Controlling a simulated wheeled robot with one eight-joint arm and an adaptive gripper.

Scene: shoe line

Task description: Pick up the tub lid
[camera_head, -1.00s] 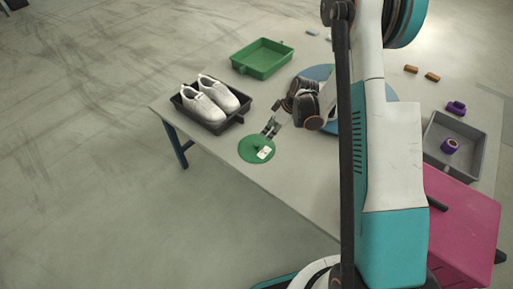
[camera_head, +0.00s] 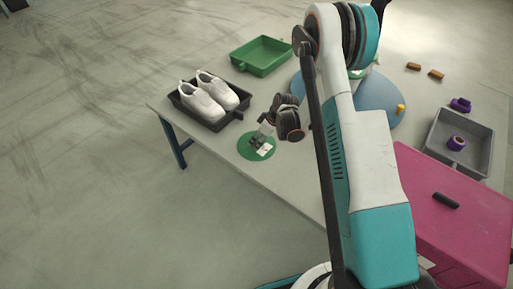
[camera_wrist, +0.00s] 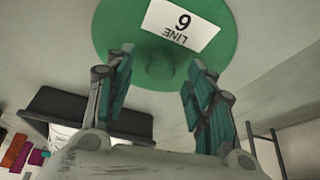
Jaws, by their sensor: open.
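The tub lid is a round green disc (camera_head: 251,153) lying flat near the front left edge of the table. It carries a white label reading "LINE 6" (camera_wrist: 180,24) and a central green knob (camera_wrist: 158,74). My gripper (camera_head: 258,141) is over the lid, pointing down at it. In the wrist view my gripper (camera_wrist: 160,65) is open, with one finger on each side of the knob and nothing held. I cannot tell whether the fingers touch the lid.
A black tray (camera_head: 227,122) with white shoes (camera_head: 204,103) stands left of the lid. A green tray (camera_head: 262,56) is behind. The table's front edge is close to the lid.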

